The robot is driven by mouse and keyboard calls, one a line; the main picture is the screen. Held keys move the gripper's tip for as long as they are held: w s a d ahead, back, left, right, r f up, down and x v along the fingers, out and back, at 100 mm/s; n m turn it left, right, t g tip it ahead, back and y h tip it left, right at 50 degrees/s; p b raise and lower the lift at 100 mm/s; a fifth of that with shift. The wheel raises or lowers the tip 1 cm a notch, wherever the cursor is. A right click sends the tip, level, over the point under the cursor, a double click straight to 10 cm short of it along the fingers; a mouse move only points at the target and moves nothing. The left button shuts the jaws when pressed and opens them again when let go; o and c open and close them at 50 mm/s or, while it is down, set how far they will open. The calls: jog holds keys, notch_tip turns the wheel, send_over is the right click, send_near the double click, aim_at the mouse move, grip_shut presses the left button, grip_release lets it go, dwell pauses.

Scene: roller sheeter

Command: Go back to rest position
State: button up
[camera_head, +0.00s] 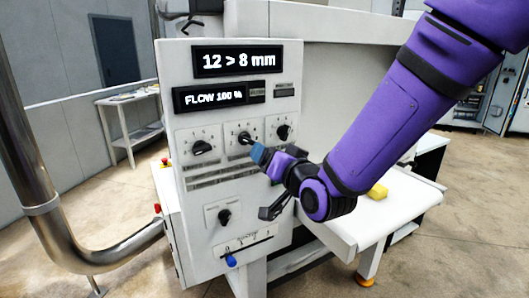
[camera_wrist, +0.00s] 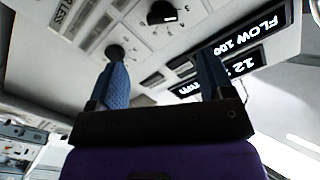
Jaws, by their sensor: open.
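My gripper (camera_head: 260,155) is in front of the white control panel (camera_head: 185,100), close to the middle knob (camera_head: 245,138) of the upper row. In the wrist view the two blue fingers of my gripper (camera_wrist: 162,78) stand wide apart with nothing between them. Whether a finger touches the panel or a knob cannot be told. My purple arm reaches in from the upper right in the head view. The upper display (camera_head: 236,60) reads "12 > 8 mm" and the lower display (camera_head: 210,97) reads "FLOW 100 %".
Other black knobs sit at the left (camera_head: 201,147), right (camera_head: 283,132) and lower panel (camera_head: 223,216), above a blue-tipped lever (camera_head: 230,261). A thick metal pipe (camera_head: 40,190) curves at left. A yellow block (camera_head: 377,191) lies on the white machine table (camera_head: 400,210) beneath my arm.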

jog(key=s+d+r+n+g+h, duration=0.1)
jog(key=s+d+r+g+h, duration=0.2)
jog(key=d, duration=0.5)
jog(key=s+d+r+g+h, duration=0.2)
jog(key=s+d+g+h, duration=0.1)
jog(key=s+d, duration=0.3)
jog(key=s+d+g, duration=0.2)
jog(key=s+d, duration=0.3)
jog(key=s, duration=0.3)
jog(key=s+d+r+g+h, duration=0.1)
jog(key=s+d+g, duration=0.2)
jog(key=s+d, duration=0.2)
jog(key=s, duration=0.2)
jog(key=shift+s+d+h, duration=0.15)
jog(key=shift+s+h, duration=0.15)
jog(key=shift+s, duration=0.1)
